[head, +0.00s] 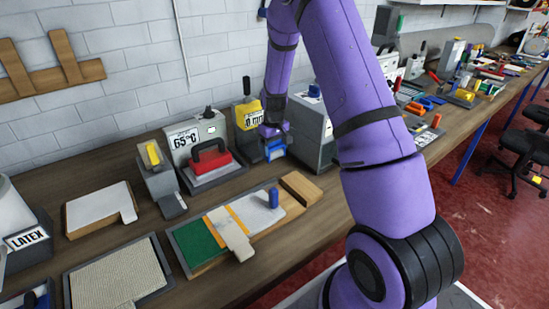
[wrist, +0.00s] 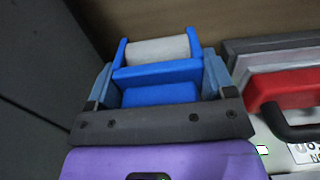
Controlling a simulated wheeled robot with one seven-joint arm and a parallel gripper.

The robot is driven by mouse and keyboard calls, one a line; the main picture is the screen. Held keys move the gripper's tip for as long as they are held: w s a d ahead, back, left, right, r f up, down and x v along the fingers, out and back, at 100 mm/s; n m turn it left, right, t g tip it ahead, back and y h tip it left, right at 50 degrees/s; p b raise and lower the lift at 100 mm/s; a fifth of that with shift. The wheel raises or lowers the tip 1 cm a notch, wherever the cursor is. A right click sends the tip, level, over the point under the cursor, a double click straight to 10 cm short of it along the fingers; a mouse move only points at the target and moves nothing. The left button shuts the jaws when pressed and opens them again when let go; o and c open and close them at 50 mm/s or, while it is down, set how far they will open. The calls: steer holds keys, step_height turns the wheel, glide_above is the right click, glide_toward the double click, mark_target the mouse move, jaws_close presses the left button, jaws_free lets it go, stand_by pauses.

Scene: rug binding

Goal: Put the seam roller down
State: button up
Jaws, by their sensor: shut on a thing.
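The seam roller (wrist: 158,50) has a blue frame and a pale grey cylinder, seen in the wrist view at upper middle. My gripper (wrist: 160,84) is shut on its blue body, with one finger on each side. In the head view the blue roller (head: 275,151) shows below my gripper (head: 274,136), over the back of the wooden bench (head: 230,181). It is between the red-handled press and a large grey box. I cannot tell whether the roller touches the bench top.
The red-handled press (head: 208,158) is close on the left, and the grey box (head: 312,135) close on the right. A yellow-fronted device (head: 247,120) stands behind. In front lies a board with a green patch (head: 196,246) and a blue peg (head: 273,197).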

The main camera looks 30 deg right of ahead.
mark_target(274, 157)
steer(key=shift+f, duration=2.15)
steer(key=shift+f, duration=0.1)
steer(key=o, duration=1.2)
steer(key=shift+a, duration=0.1)
steer(key=shift+c, duration=0.2)
